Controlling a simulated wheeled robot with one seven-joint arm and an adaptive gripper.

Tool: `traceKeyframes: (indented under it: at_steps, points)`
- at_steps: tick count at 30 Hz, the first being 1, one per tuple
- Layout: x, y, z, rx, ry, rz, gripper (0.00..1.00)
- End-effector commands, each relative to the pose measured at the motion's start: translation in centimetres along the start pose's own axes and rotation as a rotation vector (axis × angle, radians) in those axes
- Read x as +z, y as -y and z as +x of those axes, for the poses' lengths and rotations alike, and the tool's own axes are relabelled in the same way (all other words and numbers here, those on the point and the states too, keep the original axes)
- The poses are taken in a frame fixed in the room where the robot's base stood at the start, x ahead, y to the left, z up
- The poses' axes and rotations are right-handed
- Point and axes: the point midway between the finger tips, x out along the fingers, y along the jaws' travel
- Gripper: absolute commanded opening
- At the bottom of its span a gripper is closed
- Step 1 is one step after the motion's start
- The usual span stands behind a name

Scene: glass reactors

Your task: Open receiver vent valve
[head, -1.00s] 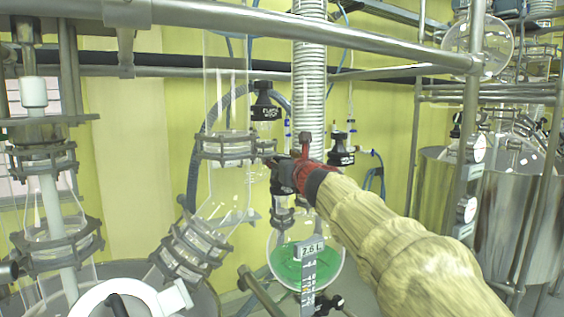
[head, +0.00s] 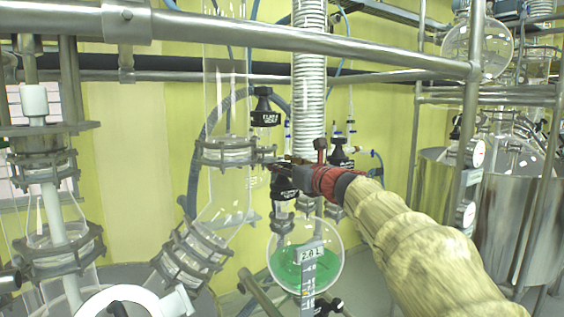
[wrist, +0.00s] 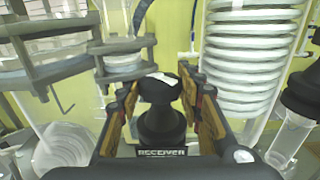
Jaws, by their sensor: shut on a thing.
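The receiver vent valve (wrist: 161,124) has a black knob with a pale patch on top and a plate reading "RECEIVER" below it. In the wrist view it stands between the two tan-and-black fingers of my gripper (wrist: 158,88), which is shut on it. In the head view my gripper (head: 283,164), with a red wrist part, reaches in from the right over the black valve body. The gripper hides most of the knob there. The glass receiver (head: 327,270) with green liquid hangs below.
Another black-capped valve (head: 264,110) is up and left of my gripper, and one (head: 340,156) is close behind it. A white coiled tube (head: 309,90) rises behind. A clamped glass flange (head: 225,152) is just left. A steel rail (head: 300,40) crosses above.

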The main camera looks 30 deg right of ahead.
Motion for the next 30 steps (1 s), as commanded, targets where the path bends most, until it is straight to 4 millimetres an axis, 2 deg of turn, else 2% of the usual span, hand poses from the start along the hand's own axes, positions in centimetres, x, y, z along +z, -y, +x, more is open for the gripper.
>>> traceKeyframes:
  at_steps: [18,30]
  points:
    - [0.38,0.09,0.08,0.405,0.000,0.000,0.14]
    - [0.03,-0.03,0.00,0.482,0.001,-0.001,0.14]
